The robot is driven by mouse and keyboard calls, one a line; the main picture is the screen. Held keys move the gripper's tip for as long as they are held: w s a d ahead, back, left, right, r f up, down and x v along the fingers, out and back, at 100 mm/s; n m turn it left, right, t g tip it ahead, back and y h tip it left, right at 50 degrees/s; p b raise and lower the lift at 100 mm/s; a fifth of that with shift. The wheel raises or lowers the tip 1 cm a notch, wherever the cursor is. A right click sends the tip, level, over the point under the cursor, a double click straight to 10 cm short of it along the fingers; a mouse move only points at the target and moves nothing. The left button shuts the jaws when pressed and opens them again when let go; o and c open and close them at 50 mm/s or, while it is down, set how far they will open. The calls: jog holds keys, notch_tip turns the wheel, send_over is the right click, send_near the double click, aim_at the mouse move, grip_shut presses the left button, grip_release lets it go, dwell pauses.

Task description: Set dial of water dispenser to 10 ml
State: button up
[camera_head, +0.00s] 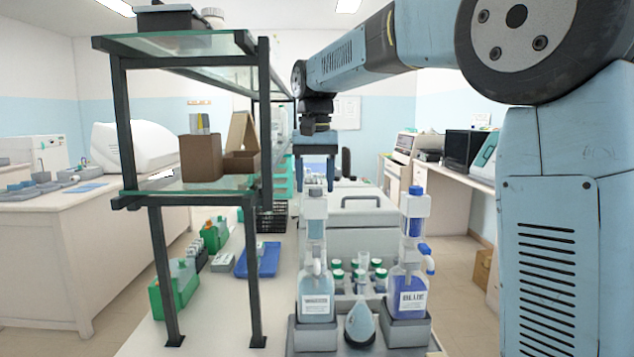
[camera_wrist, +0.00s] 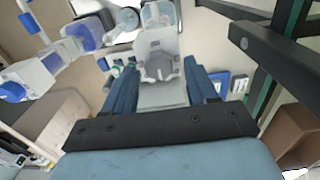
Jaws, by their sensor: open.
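Two bottle-top dispensers stand side by side in grey holders. The left dispenser (camera_head: 316,225) has a pale, clear bottle with a white label (camera_head: 317,305) too small to read surely; it appears to be the water one. The right dispenser (camera_head: 411,230) holds deep blue liquid and has a blue cap. My gripper (camera_head: 316,186) points down at the top of the left dispenser, fingers open on either side. In the wrist view, the grey-white dispenser head (camera_wrist: 160,64) lies between the open fingers (camera_wrist: 160,78). Contact cannot be told. The dial's setting is not readable.
A dark-framed glass shelf (camera_head: 190,190) with brown boxes stands close left of my gripper. A flask (camera_head: 360,322) sits between the dispensers, with several green-capped bottles (camera_head: 358,268) behind. A blue tray (camera_head: 258,260) and green racks (camera_head: 175,290) lie on the bench at left.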

jog(key=shift+f, duration=0.25)
jog(key=shift+c, duration=0.3)
jog(key=c, duration=0.9)
jog(key=shift+d, duration=0.15)
jog(key=shift+c, duration=0.5)
